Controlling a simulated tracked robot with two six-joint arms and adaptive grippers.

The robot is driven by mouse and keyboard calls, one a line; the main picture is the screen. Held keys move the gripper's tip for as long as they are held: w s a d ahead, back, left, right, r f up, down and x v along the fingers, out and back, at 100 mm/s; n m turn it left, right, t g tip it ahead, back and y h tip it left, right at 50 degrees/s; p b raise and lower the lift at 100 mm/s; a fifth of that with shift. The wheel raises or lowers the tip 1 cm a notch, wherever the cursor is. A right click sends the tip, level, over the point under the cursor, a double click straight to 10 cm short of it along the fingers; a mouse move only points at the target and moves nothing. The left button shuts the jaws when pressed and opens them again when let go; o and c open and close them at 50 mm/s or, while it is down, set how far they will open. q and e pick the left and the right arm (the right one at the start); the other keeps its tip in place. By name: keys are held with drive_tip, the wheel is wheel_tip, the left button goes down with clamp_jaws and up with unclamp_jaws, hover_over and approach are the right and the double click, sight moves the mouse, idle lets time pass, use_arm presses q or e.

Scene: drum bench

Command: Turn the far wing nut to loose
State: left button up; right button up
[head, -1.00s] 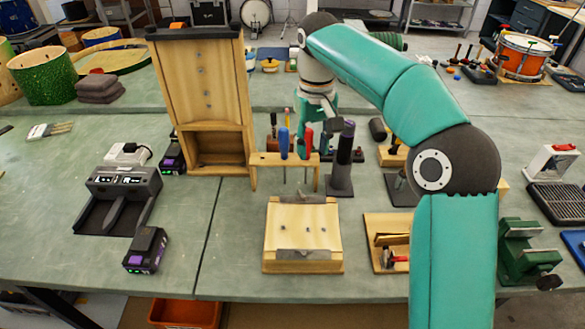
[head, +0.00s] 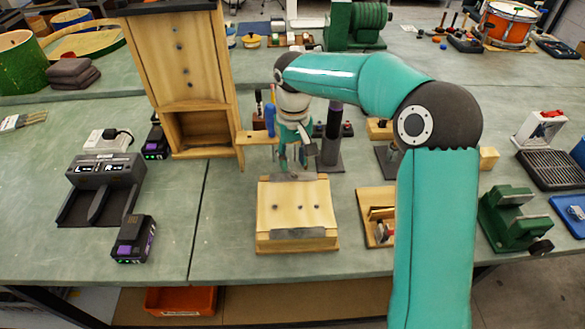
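A pale wooden block (head: 288,219) stands on the bench at front centre, with a grey metal strip along its near edge and another at its far edge. Several small dark spots show on its top. I cannot make out a wing nut's shape or its turn; the far edge is partly covered by my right gripper. My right gripper (head: 297,160) points down at the block's far edge, in front of the tool rack. It is small and partly merged with things behind, so its opening and any contact are unclear. My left gripper is not in view.
The tool rack (head: 250,137) with a blue-handled tool and a tall wooden cabinet (head: 185,65) stand behind the block. A wooden tray (head: 370,205) lies to its right, a green vise (head: 510,214) farther right. A charger (head: 103,172) and battery (head: 133,240) stand left.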

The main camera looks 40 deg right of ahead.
sight(293, 173)
drive_tip(key=shift+f, duration=1.8)
clamp_jaws()
